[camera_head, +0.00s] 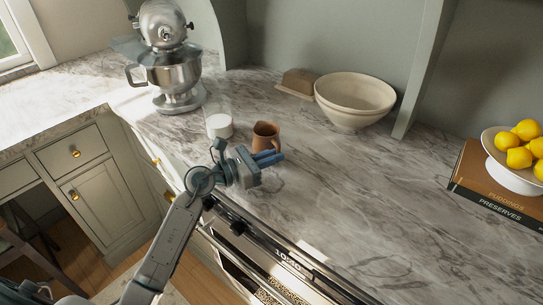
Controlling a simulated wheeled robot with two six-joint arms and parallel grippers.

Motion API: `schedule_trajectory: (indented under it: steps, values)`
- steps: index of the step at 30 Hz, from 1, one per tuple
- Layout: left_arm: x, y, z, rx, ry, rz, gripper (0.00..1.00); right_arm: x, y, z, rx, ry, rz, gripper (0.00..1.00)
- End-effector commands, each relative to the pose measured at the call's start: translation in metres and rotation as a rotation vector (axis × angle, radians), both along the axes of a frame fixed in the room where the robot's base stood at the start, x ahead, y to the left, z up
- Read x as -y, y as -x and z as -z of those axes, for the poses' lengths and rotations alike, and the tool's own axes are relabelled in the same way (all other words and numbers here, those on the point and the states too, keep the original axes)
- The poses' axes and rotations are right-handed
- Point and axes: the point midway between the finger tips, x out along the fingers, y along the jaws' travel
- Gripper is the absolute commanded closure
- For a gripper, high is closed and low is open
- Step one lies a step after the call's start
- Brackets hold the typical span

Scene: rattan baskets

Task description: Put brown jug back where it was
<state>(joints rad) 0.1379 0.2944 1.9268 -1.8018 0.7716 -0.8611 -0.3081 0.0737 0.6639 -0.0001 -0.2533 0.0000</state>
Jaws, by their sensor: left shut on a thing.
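The brown jug (264,138) is upright at the front part of the marble counter, just left of the middle of the head view. My left gripper (268,158) reaches it from the near side, with its blue fingers at the jug's lower right side. The gripper is shut on the jug; the fingers partly hide its lower part. I cannot tell whether the jug's base touches the counter. My right gripper is not in view.
A glass with white contents (219,125) stands close left of the jug. A stand mixer (172,70) is further left. A cream bowl (355,103) and brown box (297,83) stand behind. A lemon bowl (513,178) rests on books (490,200) at right. The counter's middle is clear.

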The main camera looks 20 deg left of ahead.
Motion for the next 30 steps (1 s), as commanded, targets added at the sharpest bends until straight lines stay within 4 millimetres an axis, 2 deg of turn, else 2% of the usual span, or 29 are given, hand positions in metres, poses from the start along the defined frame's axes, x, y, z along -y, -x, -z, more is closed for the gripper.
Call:
schedule_trajectory:
  steps: [2,3,6,17,30]
  values:
    - [0.0,0.0,0.002,0.003,0.0,0.0,1.0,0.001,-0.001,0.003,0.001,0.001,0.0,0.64]
    - [0.0,0.0,0.003,0.0,0.0,0.0,0.86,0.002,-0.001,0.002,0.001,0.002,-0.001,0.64]
    - [0.0,0.0,0.002,0.0,0.0,0.0,0.69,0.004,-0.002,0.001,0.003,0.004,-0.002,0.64]
    - [0.0,0.0,-0.003,0.001,-0.001,0.0,0.69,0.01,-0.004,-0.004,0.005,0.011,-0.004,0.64]
    - [-0.04,0.043,0.003,-0.001,-0.006,0.0,0.69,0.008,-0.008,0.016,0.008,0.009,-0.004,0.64]
